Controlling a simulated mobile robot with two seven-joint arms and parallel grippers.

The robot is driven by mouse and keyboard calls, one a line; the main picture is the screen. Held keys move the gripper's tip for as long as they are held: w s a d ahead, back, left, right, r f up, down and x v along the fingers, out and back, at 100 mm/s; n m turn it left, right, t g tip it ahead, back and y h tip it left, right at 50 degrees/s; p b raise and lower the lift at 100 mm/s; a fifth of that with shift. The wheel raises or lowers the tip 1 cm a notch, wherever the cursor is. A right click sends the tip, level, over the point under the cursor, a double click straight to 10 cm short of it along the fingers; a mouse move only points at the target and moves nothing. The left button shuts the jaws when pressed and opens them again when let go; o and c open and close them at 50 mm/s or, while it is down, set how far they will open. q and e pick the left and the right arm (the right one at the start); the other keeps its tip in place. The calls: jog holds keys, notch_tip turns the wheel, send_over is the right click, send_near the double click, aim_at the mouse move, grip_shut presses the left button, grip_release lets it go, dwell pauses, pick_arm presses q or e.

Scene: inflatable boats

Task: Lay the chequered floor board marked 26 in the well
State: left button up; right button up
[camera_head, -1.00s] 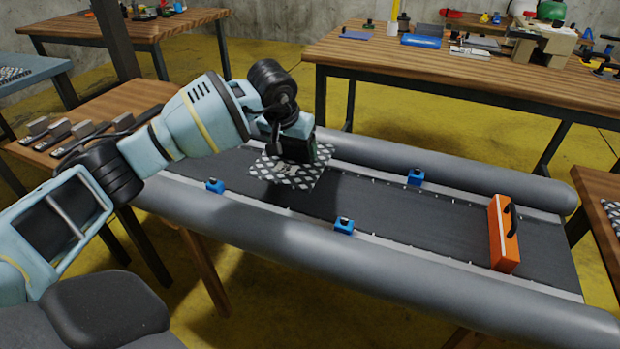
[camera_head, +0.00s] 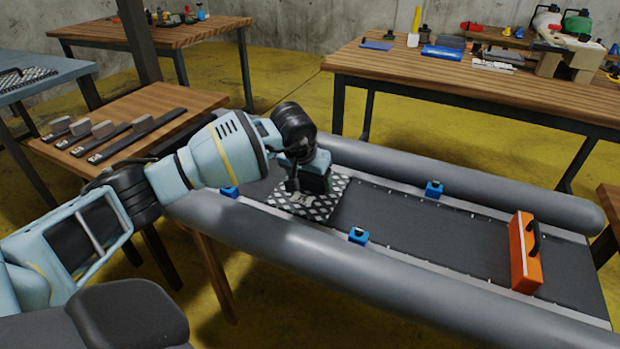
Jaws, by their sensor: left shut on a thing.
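The chequered floor board (camera_head: 318,207) is in the well (camera_head: 400,225) of the grey inflatable boat, near its left end. It lies flat between the two side rails, at or very close to the dark floor; I cannot tell if it rests fully. A pale marking shows on it, but the number is too small to read. My left gripper (camera_head: 306,190) is above the board, pointing down and shut on it. The fingertips and the grip are hidden by the gripper body. My right gripper is not in view.
Small blue blocks (camera_head: 433,189) sit along the rails. An orange block with a black handle (camera_head: 523,252) stands across the well at the right. Grey tubes (camera_head: 390,280) border the well. A wooden table (camera_head: 130,100) with dark bars is at left; another chequered board (camera_head: 25,77) lies beyond.

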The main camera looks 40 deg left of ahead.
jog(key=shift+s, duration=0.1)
pick_arm(q)
jog(key=o, duration=0.8)
jog(key=shift+f, duration=0.1)
jog(key=shift+c, duration=0.2)
jog(key=o, duration=0.4)
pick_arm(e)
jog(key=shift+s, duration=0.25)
pick_arm(q)
jog(key=p+v, duration=0.2)
jog(key=v, duration=1)
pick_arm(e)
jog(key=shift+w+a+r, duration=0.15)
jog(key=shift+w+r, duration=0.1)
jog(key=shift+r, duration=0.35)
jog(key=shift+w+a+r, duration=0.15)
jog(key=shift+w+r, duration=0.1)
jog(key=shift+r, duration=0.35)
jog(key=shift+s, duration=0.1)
